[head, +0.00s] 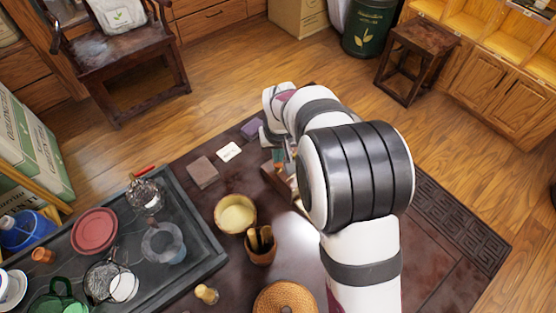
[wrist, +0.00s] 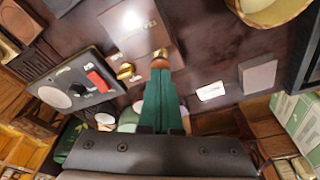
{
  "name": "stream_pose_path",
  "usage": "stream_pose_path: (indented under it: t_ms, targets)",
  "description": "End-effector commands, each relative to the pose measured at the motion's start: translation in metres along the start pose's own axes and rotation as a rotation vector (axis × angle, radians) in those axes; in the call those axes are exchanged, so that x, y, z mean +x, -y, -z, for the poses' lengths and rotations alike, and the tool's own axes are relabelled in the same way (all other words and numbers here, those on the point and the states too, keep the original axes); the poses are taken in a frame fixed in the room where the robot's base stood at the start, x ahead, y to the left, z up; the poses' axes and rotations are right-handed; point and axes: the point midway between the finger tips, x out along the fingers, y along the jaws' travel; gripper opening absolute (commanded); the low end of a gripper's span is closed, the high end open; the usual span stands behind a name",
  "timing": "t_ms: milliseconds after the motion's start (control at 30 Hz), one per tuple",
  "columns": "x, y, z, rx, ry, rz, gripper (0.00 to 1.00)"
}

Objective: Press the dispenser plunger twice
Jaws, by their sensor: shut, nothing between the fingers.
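In the wrist view, my gripper (wrist: 160,78) is shut and empty, its green fingers together. The fingertips are at a small copper-brown knob (wrist: 160,58), which looks like the plunger; I cannot tell whether they touch. The knob is at the edge of a brown box (wrist: 138,27) with lettering and a bright glare, seemingly the dispenser. A brass piece (wrist: 124,71) sits beside it. In the head view, a small part of the brown box (head: 277,184) shows left of my arm, which hides the rest and most of the gripper.
A dark panel with a red switch (wrist: 97,80) lies left of the fingers in the wrist view. A white card (head: 229,152), a brown block (head: 202,172), a bowl (head: 235,213) and a cup of tools (head: 261,246) stand nearby. A dark tray (head: 206,262) lies at left.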

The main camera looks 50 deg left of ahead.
Motion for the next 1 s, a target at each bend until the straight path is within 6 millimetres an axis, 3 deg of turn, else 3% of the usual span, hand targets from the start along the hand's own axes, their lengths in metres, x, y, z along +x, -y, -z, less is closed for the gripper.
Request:
stream_pose_path:
  t_ms: [733, 1000]
  targets:
    - [0.023, 0.0, -0.005, 0.0, 0.002, 0.0, 0.0]
    - [0.023, 0.0, -0.005, 0.0, 0.002, 0.0, 0.0]
